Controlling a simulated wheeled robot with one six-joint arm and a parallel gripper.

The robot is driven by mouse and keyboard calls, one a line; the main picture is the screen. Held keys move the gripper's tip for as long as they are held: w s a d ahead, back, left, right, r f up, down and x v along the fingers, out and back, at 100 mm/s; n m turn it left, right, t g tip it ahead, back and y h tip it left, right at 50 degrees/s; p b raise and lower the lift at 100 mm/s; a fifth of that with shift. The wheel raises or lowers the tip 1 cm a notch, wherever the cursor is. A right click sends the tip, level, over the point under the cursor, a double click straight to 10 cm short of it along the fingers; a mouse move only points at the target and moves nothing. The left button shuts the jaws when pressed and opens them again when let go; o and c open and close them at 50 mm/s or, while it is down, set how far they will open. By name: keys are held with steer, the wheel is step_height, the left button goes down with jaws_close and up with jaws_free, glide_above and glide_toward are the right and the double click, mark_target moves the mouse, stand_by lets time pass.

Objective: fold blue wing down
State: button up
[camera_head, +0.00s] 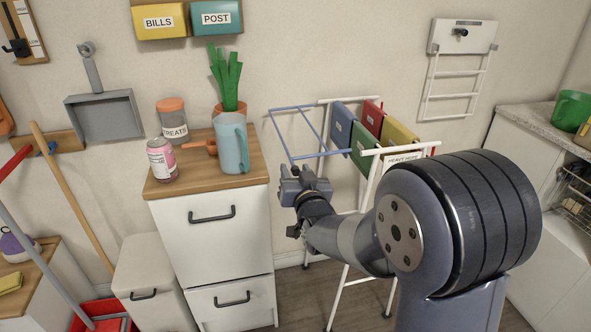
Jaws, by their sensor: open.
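The blue wing (281,136) is a thin blue frame on the left side of a white drying rack (362,180). It sticks out to the left, raised, above the floor beside the cabinet. My gripper (302,174) is open, with nothing seen between its fingers. It appears just below the wing's near bar in the picture. I cannot tell whether it touches the bar. My arm hides part of the rack's lower legs.
Blue, green, red and yellow cloths (374,118) hang on the rack, by a "HEAVY HERE" label. A white cabinet (212,250) stands close left, with a blue pitcher (231,145), a pink can (161,160) and a plant (227,75) on top. A counter (541,125) stands right.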

steer(key=shift+w+a, duration=0.1)
steer(key=shift+w, duration=0.35)
jaws_close()
stand_by(0.4)
